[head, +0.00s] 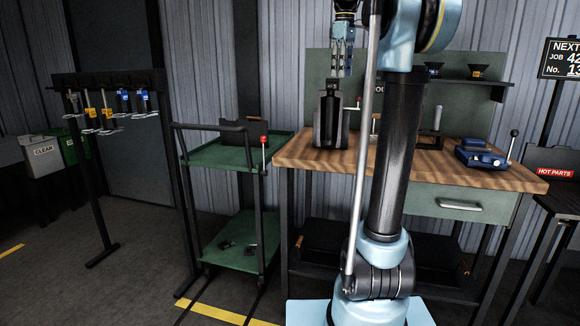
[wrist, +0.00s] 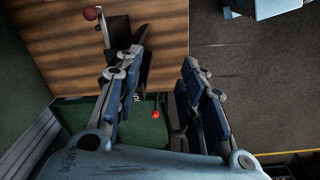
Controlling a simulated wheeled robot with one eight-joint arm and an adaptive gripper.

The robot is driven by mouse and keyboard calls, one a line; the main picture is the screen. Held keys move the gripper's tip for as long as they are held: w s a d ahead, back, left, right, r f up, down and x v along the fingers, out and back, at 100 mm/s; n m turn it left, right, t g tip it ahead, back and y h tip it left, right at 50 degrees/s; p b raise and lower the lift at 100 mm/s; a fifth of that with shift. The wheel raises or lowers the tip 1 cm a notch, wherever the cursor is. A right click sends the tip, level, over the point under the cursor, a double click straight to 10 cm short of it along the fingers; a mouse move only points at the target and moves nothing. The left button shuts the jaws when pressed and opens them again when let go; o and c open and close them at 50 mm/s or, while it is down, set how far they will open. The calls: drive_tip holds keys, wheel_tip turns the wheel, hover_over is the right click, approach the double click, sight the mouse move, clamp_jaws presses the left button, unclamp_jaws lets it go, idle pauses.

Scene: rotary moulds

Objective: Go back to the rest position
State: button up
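My gripper (head: 342,62) hangs with its fingers down above the left end of the wooden workbench (head: 455,172). In the wrist view my gripper (wrist: 163,72) has its two blue-padded fingers spread apart, with nothing seen held between them. A dark upright block (head: 330,118) stands on the bench just below my gripper in the head view. In the wrist view a dark object with a red-knobbed lever (wrist: 92,13) lies beyond the left finger, partly hidden by it. My arm covers the middle of the bench in the head view.
A green cart (head: 228,155) with a red-knobbed lever (head: 264,139) stands left of the bench. A blue device (head: 482,155) sits at the bench's right. A rack (head: 108,82) of hanging tools is at left. A hot parts stand (head: 555,173) is at far right.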

drive_tip(key=s+f+m, duration=0.3)
drive_tip(key=s+f, duration=0.8)
drive_tip(key=f, duration=0.4)
drive_tip(key=s+f+m+t, duration=0.1)
drive_tip(key=s+f+m, duration=0.3)
drive_tip(key=s+f, duration=0.7)
drive_tip(key=s+f+m, duration=0.3)
drive_tip(key=s+f, duration=0.8)
drive_tip(key=f, duration=0.9)
drive_tip(key=shift+s+d+f+m+t, duration=0.15)
drive_tip(key=shift+s+d+m+t, duration=0.05)
drive_tip(key=shift+d+m+t, duration=0.2)
drive_tip(key=shift+w+f, duration=0.2)
drive_tip(key=shift+w, duration=0.3)
drive_tip(key=shift+c, duration=0.6)
